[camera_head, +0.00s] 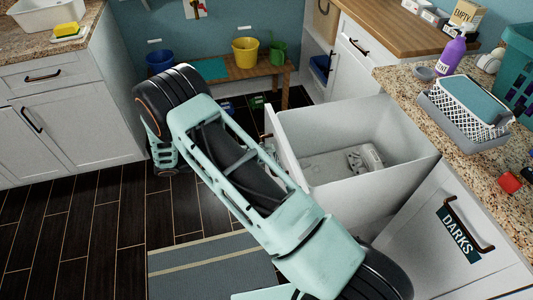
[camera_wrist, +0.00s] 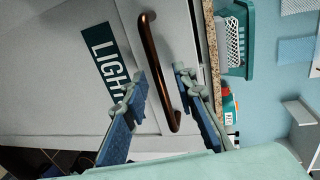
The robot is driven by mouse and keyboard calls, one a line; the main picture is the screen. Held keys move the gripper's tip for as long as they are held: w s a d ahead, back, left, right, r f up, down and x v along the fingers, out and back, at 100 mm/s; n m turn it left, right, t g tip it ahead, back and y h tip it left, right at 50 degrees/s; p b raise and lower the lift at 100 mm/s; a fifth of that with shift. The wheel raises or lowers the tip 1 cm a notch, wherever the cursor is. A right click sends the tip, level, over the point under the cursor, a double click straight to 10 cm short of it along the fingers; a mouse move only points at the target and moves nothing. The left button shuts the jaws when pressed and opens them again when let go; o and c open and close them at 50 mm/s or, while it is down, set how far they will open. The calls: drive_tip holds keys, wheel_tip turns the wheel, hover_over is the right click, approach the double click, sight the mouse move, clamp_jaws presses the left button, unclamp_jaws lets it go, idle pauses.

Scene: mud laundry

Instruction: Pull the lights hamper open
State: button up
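The lights hamper shows in the wrist view as a white front panel (camera_wrist: 60,55) with a dark teal label (camera_wrist: 107,58) reading "LIGH", the rest covered by a finger. Its curved copper handle (camera_wrist: 157,60) runs between the two fingers of my gripper (camera_wrist: 161,74). The fingers are apart, with visible gaps to the handle. In the head view a white open-topped bin (camera_head: 350,130) stands out from the counter, its inside visible. It appears to be this hamper, but its label is hidden there. My arm crosses in front of it and my fingertips cannot be made out.
The darks hamper (camera_head: 425,235) is beside the open bin, under the granite counter (camera_head: 505,180). A grey striped mat (camera_head: 210,268) lies on the dark floor. A low bench (camera_head: 265,72) with buckets stands behind; white cabinets (camera_head: 70,110) are at left. Open floor lies at lower left.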

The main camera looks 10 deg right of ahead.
drive_tip(key=v, duration=1.1)
drive_tip(key=shift+s, duration=0.15)
